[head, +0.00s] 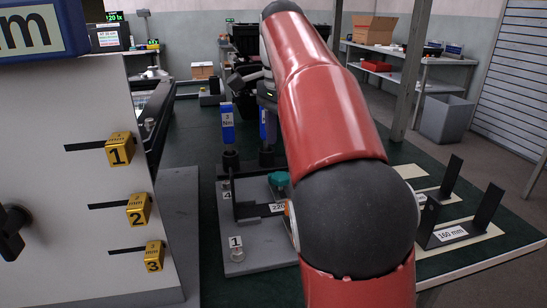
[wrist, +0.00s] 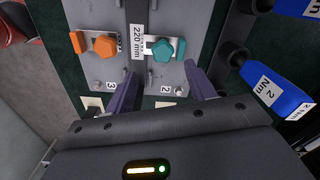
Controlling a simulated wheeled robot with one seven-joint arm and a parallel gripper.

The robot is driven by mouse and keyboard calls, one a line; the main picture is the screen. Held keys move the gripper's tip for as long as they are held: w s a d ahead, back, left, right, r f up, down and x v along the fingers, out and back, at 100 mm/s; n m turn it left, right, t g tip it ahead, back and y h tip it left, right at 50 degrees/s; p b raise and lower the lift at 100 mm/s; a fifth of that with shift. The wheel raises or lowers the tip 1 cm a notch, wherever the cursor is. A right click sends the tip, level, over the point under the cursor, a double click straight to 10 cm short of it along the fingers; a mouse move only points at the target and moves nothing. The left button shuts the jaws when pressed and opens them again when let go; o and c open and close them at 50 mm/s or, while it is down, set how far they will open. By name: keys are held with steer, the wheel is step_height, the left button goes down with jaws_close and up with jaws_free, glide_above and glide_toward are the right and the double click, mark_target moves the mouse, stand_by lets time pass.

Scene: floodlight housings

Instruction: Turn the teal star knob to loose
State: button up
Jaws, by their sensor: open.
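The teal star knob (wrist: 163,48) sits on a grey plate, right of the 220 mm label in the wrist view, with a smaller teal piece at its right side. It also shows in the head view (head: 278,180), partly behind my red arm. My gripper (wrist: 161,70) is open and empty. Its two dark purple fingers point toward the knob, one to each side of it and apart from it in the picture. I cannot tell the exact height gap. In the head view my gripper is mostly hidden.
An orange knob (wrist: 104,46) sits left of the 220 mm label (wrist: 137,42). Blue-handled tools (wrist: 275,92) stand close to the right of my fingers. Numbered screws flank the fingertips. In the head view, a grey panel with yellow numbered tags (head: 119,150) stands at left.

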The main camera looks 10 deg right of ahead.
mark_target(280, 175)
steer(key=shift+w+f, duration=0.1)
steer(key=shift+w, duration=0.2)
step_height(280, 175, down, 8)
steer(key=shift+s+r+b, duration=0.1)
steer(key=shift+r+b, duration=0.15)
steer(key=shift+b, duration=0.6)
steer(key=c, duration=1)
